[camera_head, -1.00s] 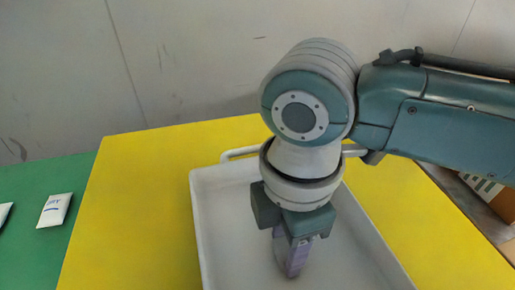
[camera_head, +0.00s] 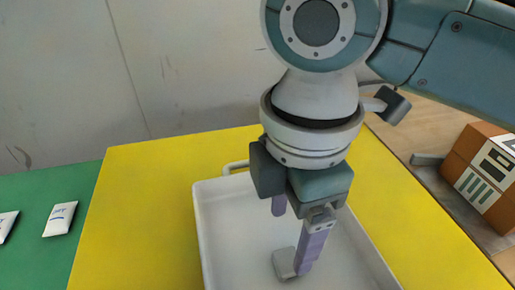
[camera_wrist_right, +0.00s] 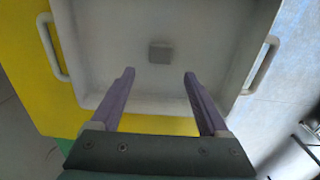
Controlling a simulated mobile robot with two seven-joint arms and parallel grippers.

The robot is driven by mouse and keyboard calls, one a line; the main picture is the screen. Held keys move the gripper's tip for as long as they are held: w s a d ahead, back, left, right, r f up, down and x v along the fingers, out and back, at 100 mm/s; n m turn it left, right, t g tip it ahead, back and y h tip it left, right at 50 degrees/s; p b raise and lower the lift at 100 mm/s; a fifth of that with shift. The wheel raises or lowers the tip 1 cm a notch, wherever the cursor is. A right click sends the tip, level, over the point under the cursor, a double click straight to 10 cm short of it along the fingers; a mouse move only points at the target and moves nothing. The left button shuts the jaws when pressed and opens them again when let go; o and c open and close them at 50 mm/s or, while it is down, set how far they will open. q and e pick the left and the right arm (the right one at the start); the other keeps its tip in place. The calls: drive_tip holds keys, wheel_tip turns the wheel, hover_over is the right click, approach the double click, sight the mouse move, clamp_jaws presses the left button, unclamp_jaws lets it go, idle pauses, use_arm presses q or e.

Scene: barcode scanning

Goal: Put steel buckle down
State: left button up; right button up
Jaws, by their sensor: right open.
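The steel buckle is a small grey block (camera_head: 284,263) lying on the floor of the white tray (camera_head: 204,225). In the right wrist view the grey block (camera_wrist_right: 161,53) sits beyond my fingertips, roughly centred between them, with tray floor around it. My right gripper (camera_head: 290,235) is open and empty above the tray; its purple fingers stand apart. It also shows in the right wrist view (camera_wrist_right: 158,72). In the head view one finger partly covers the block's right side. My left gripper is not in view.
The tray stands on a yellow table (camera_head: 140,200), with looped handles at its ends. An orange-brown box (camera_head: 485,175) stands at the right on a wooden surface.

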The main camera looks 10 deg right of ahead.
wheel_tip(320, 180, up, 5)
drive_tip(key=s+a+f+m+t+y, duration=0.2)
drive_tip(key=s+a+f+m+y, duration=0.15)
drive_tip(key=s+m, duration=0.3)
drive_tip(key=s+d+m+h, duration=0.1)
drive_tip(key=s+d+m, duration=0.2)
drive_tip(key=d+m, duration=0.2)
drive_tip(key=s+d+f+m+t+h, duration=0.1)
drive_tip(key=s+d+m+h, duration=0.1)
drive_tip(key=d+m, duration=0.3)
drive_tip(key=s+d, duration=0.1)
drive_tip(key=d, duration=0.2)
drive_tip(key=shift+d+t+p, duration=0.3)
drive_tip(key=shift+p, duration=0.05)
